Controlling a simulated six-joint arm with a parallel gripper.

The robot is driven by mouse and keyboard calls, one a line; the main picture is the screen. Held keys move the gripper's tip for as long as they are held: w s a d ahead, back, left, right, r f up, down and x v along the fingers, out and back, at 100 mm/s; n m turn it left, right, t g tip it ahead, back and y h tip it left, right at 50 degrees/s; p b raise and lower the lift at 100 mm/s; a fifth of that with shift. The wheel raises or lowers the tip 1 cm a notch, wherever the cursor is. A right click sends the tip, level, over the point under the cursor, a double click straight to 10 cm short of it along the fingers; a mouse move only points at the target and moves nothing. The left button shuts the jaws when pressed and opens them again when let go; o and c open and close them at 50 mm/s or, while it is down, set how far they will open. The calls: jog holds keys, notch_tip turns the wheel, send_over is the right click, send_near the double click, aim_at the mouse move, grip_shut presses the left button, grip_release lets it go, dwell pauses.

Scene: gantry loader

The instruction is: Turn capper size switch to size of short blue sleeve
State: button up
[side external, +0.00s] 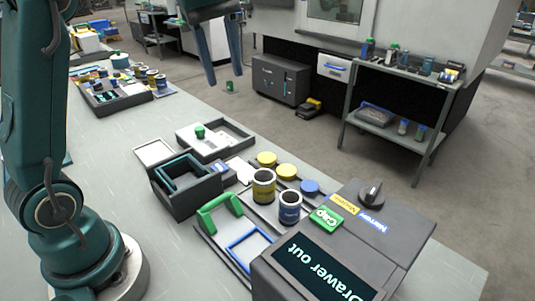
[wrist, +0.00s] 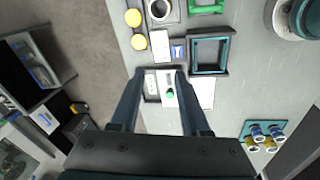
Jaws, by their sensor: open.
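The capper (side external: 330,245) is a dark grey box at the lower right of the side view, with a screen reading "Drawer out" and a green "Cap" button (side external: 323,219). Its size switch (side external: 371,193) is a dark knob on top, beside a blue label (side external: 370,218) that seems to read "Narrow" and a yellow label (side external: 347,203). Which one the knob points to is unclear. A short blue sleeve (side external: 290,208) stands upright beside a yellow sleeve (side external: 263,187). My gripper (side external: 224,78) is open and empty, high and far from the switch; its fingers show in the wrist view (wrist: 160,72).
Green (side external: 205,222) and blue (side external: 232,243) frames lie left of the capper. Yellow (side external: 267,159) and blue (side external: 310,186) discs lie behind the sleeves. A dark box (side external: 160,198) and a tray with a green knob (side external: 200,132) stand nearby.

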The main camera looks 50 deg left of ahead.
jog(key=shift+w+a+f+n+g, duration=0.3)
jog(key=shift+w+a+f+n, duration=0.35)
jog(key=shift+w+a, duration=0.2)
jog(key=shift+w+d, duration=0.15)
jog(key=c, duration=0.7)
jog(key=d+h, duration=0.1)
jog(key=d, duration=0.1)
jog(key=d+f+h, duration=0.1)
jog(key=d+h, duration=0.1)
jog(key=d+f+h, duration=0.1)
jog(key=d, duration=0.2)
jog(key=shift+w+d+n, duration=0.1)
jog(key=shift+w+n, duration=0.05)
jog(key=shift+n, duration=0.2)
grip_shut()
jog(key=n+h, duration=0.3)
jog(key=h, duration=0.2)
send_near(365, 197)
jog(key=f, duration=0.3)
jog(key=w+f, duration=0.1)
jog(key=f, duration=0.1)
jog(key=shift+a, duration=0.4)
jog(key=d, duration=0.3)
jog(key=shift+w+d+f, duration=0.15)
jog(key=shift+w+f, duration=0.05)
jog(key=shift+w, duration=0.1)
jog(key=shift+w+d, duration=0.1)
jog(key=shift+d, duration=0.4)
